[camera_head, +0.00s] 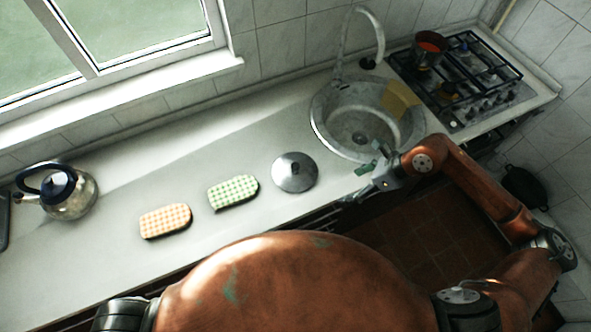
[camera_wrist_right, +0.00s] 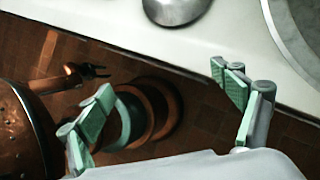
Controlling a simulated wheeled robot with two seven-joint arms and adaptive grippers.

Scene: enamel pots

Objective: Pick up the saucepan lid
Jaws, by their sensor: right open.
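My left gripper is not in view.
A green checked item (camera_head: 233,191) and an orange checked one (camera_head: 165,220) lie left of the lid. A kettle (camera_head: 70,192) stands farther left. The sink (camera_head: 340,125) and gas hob (camera_head: 470,75) with a red pot (camera_head: 430,47) are to the right. Counter around the lid is clear.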

